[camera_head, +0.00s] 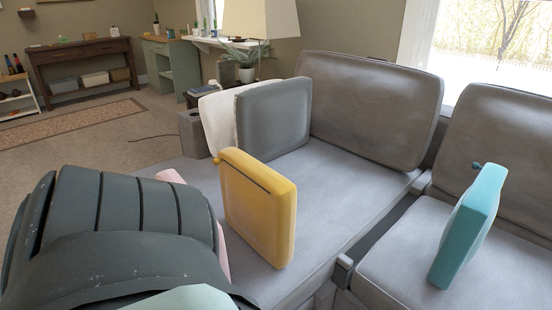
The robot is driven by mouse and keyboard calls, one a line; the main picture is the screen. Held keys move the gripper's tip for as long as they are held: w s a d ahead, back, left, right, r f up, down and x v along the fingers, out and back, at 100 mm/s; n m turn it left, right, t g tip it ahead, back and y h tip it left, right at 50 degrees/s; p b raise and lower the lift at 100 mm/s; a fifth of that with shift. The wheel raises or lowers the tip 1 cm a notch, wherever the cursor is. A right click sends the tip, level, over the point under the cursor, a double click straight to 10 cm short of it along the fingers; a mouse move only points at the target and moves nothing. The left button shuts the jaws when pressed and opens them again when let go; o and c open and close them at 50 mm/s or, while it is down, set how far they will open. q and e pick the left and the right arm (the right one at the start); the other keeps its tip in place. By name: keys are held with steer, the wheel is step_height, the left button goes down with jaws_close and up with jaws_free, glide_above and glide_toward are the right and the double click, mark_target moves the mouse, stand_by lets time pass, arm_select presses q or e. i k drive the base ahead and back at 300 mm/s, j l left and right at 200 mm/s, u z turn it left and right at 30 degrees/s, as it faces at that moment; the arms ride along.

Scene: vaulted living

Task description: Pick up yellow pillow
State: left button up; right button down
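The yellow pillow (260,208) stands upright on the grey sofa seat (325,190), near the middle of the head view. A small rounded nub shows at its top left corner. A dark line runs along its upper front. Its lower left edge is next to a pink thing (223,252), which is mostly hidden behind a dark ribbed padded form. Neither of my grippers shows in the head view, and nothing touches the pillow from above or from the right.
The dark ribbed form (130,215) fills the lower left foreground. A grey pillow (275,115) and a white one (218,122) lean at the sofa's far end. A teal pillow (468,225) stands on the right seat. Open seat lies right of the yellow pillow.

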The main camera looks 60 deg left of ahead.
mark_target(260, 202)
steer(key=i+l+u, duration=0.45)
steer(key=l, duration=0.2)
steer(key=k+u, duration=0.1)
steer(key=u, duration=1.9)
